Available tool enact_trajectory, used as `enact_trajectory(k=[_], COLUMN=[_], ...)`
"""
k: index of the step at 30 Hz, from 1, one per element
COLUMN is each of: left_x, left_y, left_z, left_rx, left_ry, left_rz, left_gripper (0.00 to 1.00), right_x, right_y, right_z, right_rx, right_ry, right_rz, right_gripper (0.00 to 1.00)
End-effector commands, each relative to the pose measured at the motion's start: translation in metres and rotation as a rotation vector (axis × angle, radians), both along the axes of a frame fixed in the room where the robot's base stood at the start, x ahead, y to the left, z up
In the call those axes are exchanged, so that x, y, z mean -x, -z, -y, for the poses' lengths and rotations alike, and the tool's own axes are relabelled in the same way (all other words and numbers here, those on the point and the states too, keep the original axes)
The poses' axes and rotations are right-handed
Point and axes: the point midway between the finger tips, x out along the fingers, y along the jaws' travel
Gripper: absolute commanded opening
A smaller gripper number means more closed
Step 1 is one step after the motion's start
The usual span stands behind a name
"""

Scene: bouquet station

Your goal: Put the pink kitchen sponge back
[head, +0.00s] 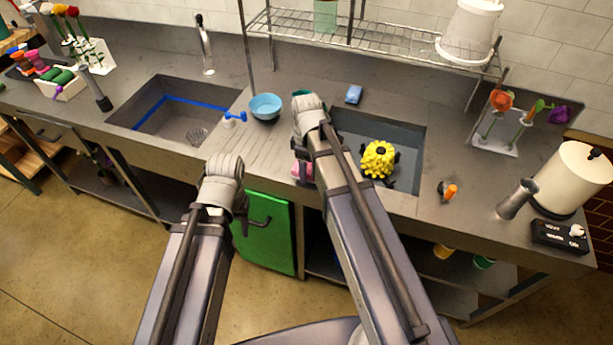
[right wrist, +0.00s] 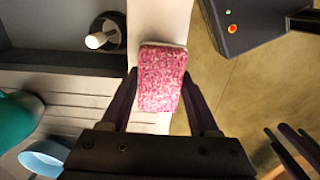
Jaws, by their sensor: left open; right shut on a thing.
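The pink kitchen sponge (right wrist: 161,88) is a speckled pink block with a pale end. My right gripper (right wrist: 160,74) is shut on it, one dark finger along each side. In the head view only a bit of the sponge (head: 302,172) shows beside my right arm, near the counter's front edge; my arm hides most of this gripper. My left gripper (head: 260,222) is open and empty, in front of the green cabinet door. Its dark fingers also show at the lower right of the right wrist view.
A yellow spiky thing (head: 378,159) is in the right sink (head: 408,130). The left sink (head: 182,112) holds a blue strip. A blue bowl (head: 265,106) stands between the sinks. A wire shelf (head: 370,40) hangs above the counter.

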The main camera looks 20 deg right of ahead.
Motion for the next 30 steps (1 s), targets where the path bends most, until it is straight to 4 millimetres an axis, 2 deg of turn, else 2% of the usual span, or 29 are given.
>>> enact_trajectory(k=[1, 4, 17, 18, 25, 30], left_x=[0.0, 0.0, 0.0, 0.0, 0.0, 0.0], left_y=[0.014, 0.023, 0.026, 0.025, 0.024, 0.024], left_z=[0.0, 0.0, 0.0, 0.0, 0.0, 0.0], left_rx=[0.0, 0.0, 0.0, 0.0, 0.0, 0.0], left_ry=[0.0, 0.0, 0.0, 0.0, 0.0, 0.0], left_rz=[0.0, 0.0, 0.0, 0.0, 0.0, 0.0], left_gripper=[0.5, 0.5, 0.5, 0.5, 0.5, 0.5], right_x=[0.0, 0.0, 0.0, 0.0, 0.0, 0.0], right_y=[0.014, 0.023, 0.026, 0.025, 0.024, 0.025], right_z=[0.0, 0.0, 0.0, 0.0, 0.0, 0.0], right_rx=[0.0, 0.0, 0.0, 0.0, 0.0, 0.0], right_ry=[0.0, 0.0, 0.0, 0.0, 0.0, 0.0], right_rz=[0.0, 0.0, 0.0, 0.0, 0.0, 0.0], right_gripper=[0.09, 0.09, 0.09, 0.65, 0.91, 0.91])
